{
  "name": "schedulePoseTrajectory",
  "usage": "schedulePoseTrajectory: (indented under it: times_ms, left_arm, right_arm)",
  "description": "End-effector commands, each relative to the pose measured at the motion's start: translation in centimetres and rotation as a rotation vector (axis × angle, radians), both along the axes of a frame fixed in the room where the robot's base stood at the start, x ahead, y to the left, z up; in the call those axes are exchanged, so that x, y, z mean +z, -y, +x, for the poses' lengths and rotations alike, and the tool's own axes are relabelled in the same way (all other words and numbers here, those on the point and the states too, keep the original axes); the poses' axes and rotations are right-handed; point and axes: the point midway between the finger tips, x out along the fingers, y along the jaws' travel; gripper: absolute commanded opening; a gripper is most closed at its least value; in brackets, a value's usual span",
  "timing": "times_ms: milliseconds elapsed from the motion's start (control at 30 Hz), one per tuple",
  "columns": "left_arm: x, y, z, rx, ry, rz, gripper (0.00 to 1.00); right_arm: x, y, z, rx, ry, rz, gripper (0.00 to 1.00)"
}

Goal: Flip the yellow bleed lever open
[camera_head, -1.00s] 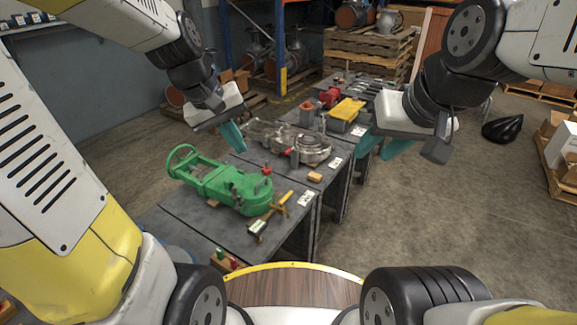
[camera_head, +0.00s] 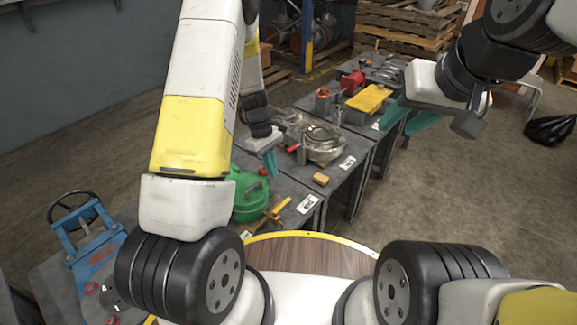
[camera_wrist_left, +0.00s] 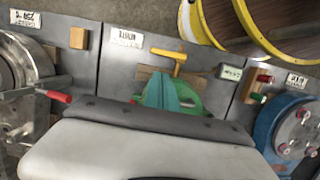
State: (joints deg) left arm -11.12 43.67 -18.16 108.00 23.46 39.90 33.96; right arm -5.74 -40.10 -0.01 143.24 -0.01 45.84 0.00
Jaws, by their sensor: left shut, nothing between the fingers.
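The yellow bleed lever (camera_head: 283,208) shows at the near right end of the green machine (camera_head: 250,197), most of which my left arm hides in the head view. In the left wrist view the lever (camera_wrist_left: 168,54) is a T-shaped yellow handle. My left gripper (camera_head: 270,162) is shut and empty, above the green machine. In the left wrist view its teal fingertips (camera_wrist_left: 166,80) appear just short of the lever, over the green body; whether they touch cannot be told. My right gripper (camera_head: 408,120) is open and empty, off to the right beyond the tables.
A grey metal machine (camera_head: 320,142) with a red-tipped handle stands on the table beyond. A small orange-brown block (camera_head: 320,179) lies near that table's edge. A blue machine (camera_head: 95,255) with a black handwheel stands at the left. A yellow-rimmed wooden round top (camera_head: 305,257) is close in front.

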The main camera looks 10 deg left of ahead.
Motion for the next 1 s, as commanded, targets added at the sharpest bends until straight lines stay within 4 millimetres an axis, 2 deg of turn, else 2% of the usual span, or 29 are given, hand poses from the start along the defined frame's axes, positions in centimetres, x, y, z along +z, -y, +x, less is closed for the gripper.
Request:
schedulePoseTrajectory:
  times_ms: [533,1000]
  left_arm:
    - [-1.3,0.1,-0.1,0.01,-0.011,0.005,0.0]
    - [-8.7,1.6,-1.2,0.01,-0.012,0.004,0.0]
  right_arm:
    - [0.0,0.0,0.0,0.0,0.0,0.0,0.36]
    - [0.0,0.0,0.0,0.0,0.0,0.0,0.36]
